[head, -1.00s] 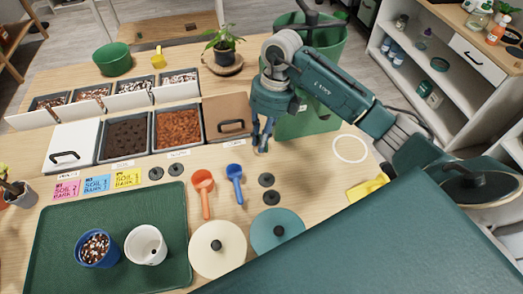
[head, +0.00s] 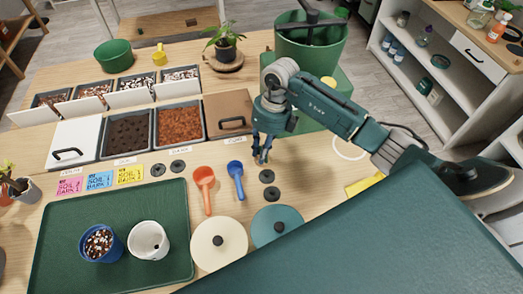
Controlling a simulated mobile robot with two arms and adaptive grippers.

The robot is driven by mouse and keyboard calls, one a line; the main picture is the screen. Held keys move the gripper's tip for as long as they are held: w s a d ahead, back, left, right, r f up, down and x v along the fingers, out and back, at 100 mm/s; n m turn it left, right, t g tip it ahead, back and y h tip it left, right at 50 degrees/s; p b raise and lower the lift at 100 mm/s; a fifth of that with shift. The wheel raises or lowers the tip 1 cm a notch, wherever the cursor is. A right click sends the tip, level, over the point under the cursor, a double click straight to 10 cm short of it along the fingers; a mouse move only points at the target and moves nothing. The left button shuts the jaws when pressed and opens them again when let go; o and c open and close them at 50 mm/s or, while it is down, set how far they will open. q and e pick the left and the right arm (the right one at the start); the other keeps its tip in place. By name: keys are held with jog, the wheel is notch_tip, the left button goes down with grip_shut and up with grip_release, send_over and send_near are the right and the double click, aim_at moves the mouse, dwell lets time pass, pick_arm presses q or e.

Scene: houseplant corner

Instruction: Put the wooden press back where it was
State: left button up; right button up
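I cannot make out a wooden press for certain. A cream disc with a dark knob (head: 207,254) lies on the table right of the green tray. A teal disc with a dark knob (head: 266,234) lies beside it. My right gripper (head: 262,156) points down above the table, right of the blue scoop and near two small dark discs (head: 268,184). No object shows in it; its fingers look close together, and their gap is unclear from this angle. A white ring (head: 347,150) on the table is partly hidden by my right arm. My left gripper is out of view.
The green tray (head: 180,205) holds a blue pot (head: 86,247) and a white pot (head: 162,254). An orange scoop (head: 207,195) and a blue scoop (head: 237,182) lie between tray and gripper. Soil bins (head: 154,133) stand behind. A green bucket (head: 342,50) stands at the back.

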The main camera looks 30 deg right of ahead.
jog(key=shift+o, duration=0.9)
jog(key=shift+r, duration=0.3)
jog(key=b+v, duration=0.3)
jog(key=v, duration=0.8)
jog(key=shift+r, duration=0.35)
